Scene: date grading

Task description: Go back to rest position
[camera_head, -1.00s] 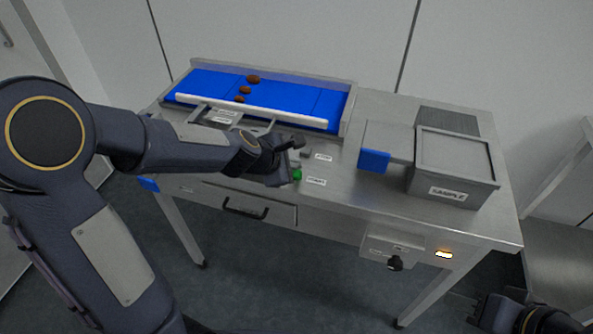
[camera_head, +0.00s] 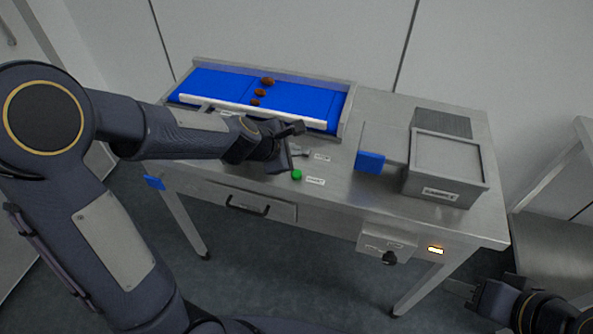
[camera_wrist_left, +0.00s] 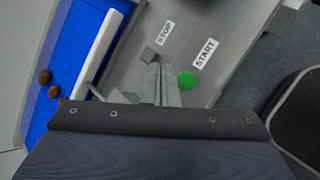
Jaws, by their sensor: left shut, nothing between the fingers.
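My left gripper (camera_head: 299,149) is over the steel table between the blue conveyor and the green start button. In the left wrist view its fingers (camera_wrist_left: 161,84) are together with nothing between them.
The blue conveyor (camera_head: 310,98) carries several brown dates (camera_head: 260,92). A drawer handle (camera_head: 247,207) and a dark knob (camera_head: 390,258) are on the table's front.

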